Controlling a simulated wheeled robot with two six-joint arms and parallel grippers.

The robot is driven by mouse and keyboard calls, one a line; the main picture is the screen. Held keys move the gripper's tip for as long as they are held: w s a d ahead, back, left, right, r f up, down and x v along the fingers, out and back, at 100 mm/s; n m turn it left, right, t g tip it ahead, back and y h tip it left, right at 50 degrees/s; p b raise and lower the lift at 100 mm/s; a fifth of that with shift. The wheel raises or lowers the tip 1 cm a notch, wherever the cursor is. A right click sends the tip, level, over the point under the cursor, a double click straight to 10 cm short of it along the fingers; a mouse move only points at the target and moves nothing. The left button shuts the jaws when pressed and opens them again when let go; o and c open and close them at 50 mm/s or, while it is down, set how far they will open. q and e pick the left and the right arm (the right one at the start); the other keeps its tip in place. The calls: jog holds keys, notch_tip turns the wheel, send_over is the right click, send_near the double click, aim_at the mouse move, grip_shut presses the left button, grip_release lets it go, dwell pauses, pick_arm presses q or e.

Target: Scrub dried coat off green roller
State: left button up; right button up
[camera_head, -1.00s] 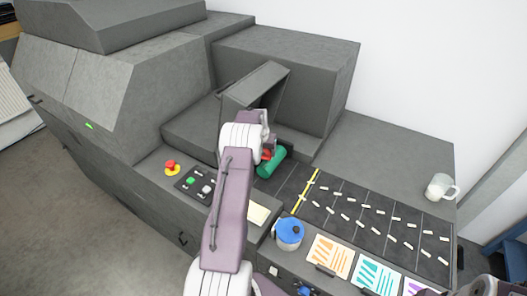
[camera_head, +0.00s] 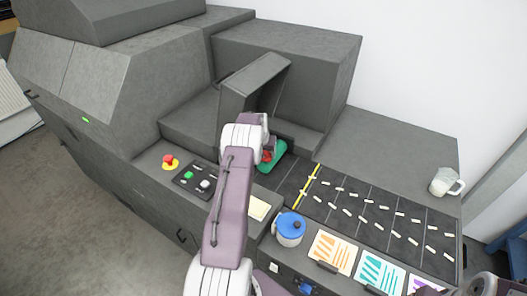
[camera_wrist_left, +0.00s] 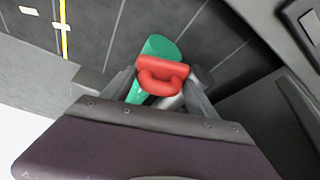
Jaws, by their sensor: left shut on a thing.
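The green roller (camera_head: 275,156) lies at the opening of the grey machine, below the raised flap. It shows in the left wrist view (camera_wrist_left: 160,46), running behind a red-handled tool (camera_wrist_left: 162,73). My left gripper (camera_head: 265,152) is shut on the red tool, its fingers on both sides of it in the left wrist view. The tool is right over the roller and overlaps it; I cannot tell whether they touch. The tool's working face is hidden, and I see no clear coat on the roller.
The raised grey flap (camera_head: 252,85) stands close behind the gripper. A button panel (camera_head: 195,182) and red stop button (camera_head: 169,162) are at left. A blue-lidded pot (camera_head: 290,229), colour-striped cards (camera_head: 331,251) and a glass mug (camera_head: 445,182) are at right.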

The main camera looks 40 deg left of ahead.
pick_arm(q)
jog(key=shift+f+b, duration=0.8)
jog(key=shift+f, duration=0.25)
dwell(0.5)
jog(key=shift+w, duration=0.1)
